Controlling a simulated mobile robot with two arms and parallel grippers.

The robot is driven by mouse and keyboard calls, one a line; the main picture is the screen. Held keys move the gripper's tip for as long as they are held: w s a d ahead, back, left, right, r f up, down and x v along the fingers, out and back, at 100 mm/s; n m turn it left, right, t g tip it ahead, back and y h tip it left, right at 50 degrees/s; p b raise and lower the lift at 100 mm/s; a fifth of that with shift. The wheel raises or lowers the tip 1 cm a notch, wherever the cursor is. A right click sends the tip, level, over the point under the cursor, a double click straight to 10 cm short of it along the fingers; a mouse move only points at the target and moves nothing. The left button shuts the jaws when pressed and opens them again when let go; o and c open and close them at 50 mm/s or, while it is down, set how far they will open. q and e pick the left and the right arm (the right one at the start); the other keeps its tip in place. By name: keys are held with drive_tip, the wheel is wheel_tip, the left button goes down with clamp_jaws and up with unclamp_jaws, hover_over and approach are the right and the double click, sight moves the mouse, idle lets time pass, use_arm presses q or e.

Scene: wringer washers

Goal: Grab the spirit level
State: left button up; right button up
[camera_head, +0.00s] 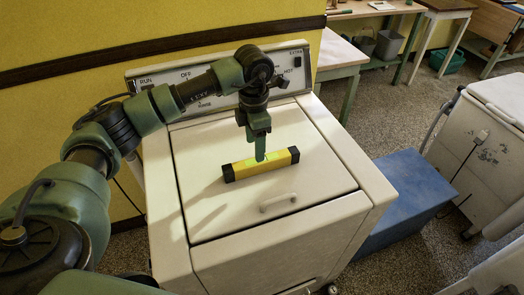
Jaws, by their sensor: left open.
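The spirit level (275,165) is a short yellow bar with black ends. It lies on the cream lid of a washer (215,210), tilted slightly up to the right. My left gripper (260,157) points down over the level's middle, its green fingers in front of part of it. The fingers are seen nearly edge on, so the gap between them is hidden. The gripper is open, and I cannot tell whether it touches the level. My right gripper is not in view.
A lid handle (277,203) stands near the washer's front edge. The control panel (205,85) rises behind the lid, against a yellow wall. A blue box (405,195) sits on the floor to the right, and another white machine (480,150) stands beyond it.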

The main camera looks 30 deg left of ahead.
sight(262, 164)
use_arm(q)
drive_tip(key=shift+f, duration=0.35)
drive_tip(key=f+p, duration=0.2)
drive_tip(key=s+f+p, duration=0.1)
drive_tip(key=shift+d+f, duration=0.1)
drive_tip(key=shift+d, duration=0.2)
wheel_tip(262, 164, down, 3)
drive_tip(key=shift+w+r+p, duration=0.1)
drive_tip(key=shift+w+p, duration=0.05)
drive_tip(key=shift+p, duration=0.2)
drive_tip(key=shift+w+a+f, duration=0.1)
drive_tip(key=shift+f, duration=0.3)
drive_tip(key=c, duration=1.2)
clamp_jaws()
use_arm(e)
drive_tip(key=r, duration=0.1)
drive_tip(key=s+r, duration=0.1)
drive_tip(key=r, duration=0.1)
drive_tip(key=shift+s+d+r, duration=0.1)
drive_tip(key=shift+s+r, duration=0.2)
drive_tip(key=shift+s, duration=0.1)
